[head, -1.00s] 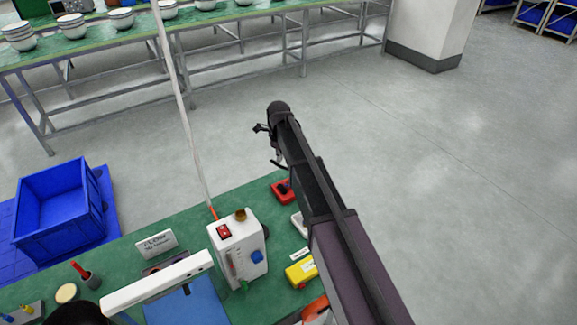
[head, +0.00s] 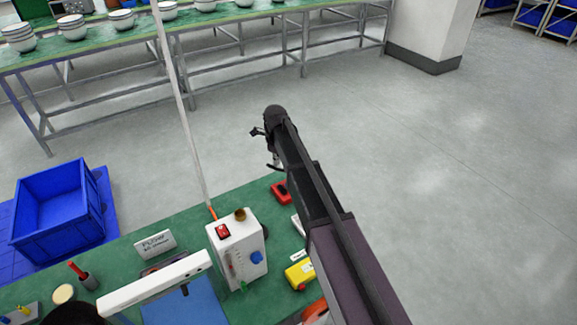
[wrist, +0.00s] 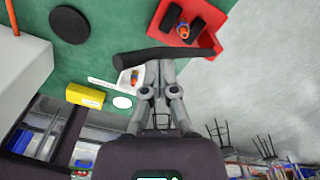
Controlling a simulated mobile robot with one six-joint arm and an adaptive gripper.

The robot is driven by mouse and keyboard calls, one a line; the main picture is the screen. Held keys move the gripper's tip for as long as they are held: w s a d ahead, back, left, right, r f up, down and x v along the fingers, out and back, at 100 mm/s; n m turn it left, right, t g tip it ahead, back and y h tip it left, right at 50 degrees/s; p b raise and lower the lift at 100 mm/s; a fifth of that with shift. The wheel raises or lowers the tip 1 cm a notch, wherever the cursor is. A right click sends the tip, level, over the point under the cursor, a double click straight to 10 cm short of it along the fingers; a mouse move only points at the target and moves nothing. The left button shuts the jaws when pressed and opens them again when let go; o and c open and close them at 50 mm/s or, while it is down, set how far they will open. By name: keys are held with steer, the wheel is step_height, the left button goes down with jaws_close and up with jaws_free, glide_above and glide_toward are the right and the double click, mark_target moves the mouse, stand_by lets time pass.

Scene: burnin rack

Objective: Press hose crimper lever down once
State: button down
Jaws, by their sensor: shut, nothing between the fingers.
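My gripper (wrist: 158,66) is shut and empty in the wrist view, its fingertips close together. A dark bar (wrist: 190,54), which looks like the crimper lever, lies across the picture right at the fingertips. I cannot tell whether they touch it. A pale base with small dark and orange parts (wrist: 131,80) shows partly below the bar, mostly hidden by it and the fingers. In the head view my gripper (head: 270,152) hangs over the far edge of the green bench, and the lever cannot be made out there.
A red tray (head: 274,188) with dark parts sits at the bench's far corner. A yellow block (head: 300,271) and a white box with a red switch (head: 237,250) stand nearer. A blue crate (head: 52,224) is at left. The floor at right is clear.

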steer(key=shift+s+a+f, duration=0.2)
steer(key=shift+a+f, duration=0.05)
steer(key=shift+f, duration=0.05)
steer(key=shift+a+f+b, duration=0.1)
steer(key=shift+f+b, duration=0.05)
steer(key=shift+b, duration=0.2)
steer(key=shift+s+a+f+b, duration=0.2)
steer(key=shift+a+f+b, duration=0.05)
steer(key=shift+f+b, duration=0.25)
steer(key=shift+s+a+f+b, duration=0.2)
steer(key=shift+a+f+b, duration=0.05)
steer(key=shift+f+b, duration=0.25)
steer(key=shift+f, duration=0.1)
stand_by(0.3)
